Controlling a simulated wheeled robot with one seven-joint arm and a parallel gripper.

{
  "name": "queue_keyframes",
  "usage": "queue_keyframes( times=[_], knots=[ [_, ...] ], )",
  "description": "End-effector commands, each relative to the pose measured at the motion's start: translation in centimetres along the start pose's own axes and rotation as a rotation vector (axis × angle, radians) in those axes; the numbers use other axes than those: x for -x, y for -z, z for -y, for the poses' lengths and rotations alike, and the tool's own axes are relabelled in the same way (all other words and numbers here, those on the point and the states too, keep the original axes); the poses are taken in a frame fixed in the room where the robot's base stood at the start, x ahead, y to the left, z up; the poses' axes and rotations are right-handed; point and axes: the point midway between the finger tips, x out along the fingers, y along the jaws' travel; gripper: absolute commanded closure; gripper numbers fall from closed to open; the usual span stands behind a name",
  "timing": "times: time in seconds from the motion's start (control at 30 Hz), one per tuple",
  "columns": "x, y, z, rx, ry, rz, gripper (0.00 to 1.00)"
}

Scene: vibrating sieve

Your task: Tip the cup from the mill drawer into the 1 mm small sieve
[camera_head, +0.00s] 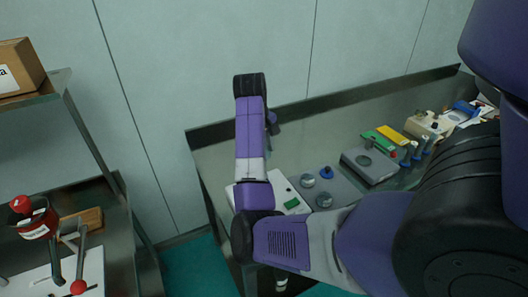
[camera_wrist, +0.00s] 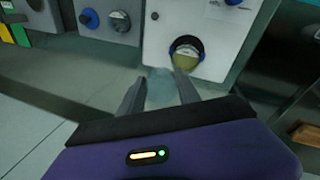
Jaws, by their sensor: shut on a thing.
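In the wrist view my gripper (camera_wrist: 159,90) is shut on a pale, translucent bluish cup (camera_wrist: 160,88). The cup shows faintly between the two fingers, and its contents cannot be made out. In the head view my arm hides the gripper and cup. The mill drawer cannot be identified.
In the head view a white board (camera_head: 283,184) with a green patch lies partly behind my arm. Round grey pieces (camera_head: 308,181) and a blue one (camera_head: 327,172) stand beside it. A grey device (camera_head: 370,163) is farther right. A metal shelf (camera_head: 45,95) stands left.

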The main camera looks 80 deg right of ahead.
Motion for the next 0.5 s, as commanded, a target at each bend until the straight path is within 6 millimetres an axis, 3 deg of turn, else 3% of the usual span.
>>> queue_keyframes(
  times=[0.5],
  knots=[
    [0.93, 0.01, -0.11, 0.001, 0.226, 0.032, 1.00]
  ],
)
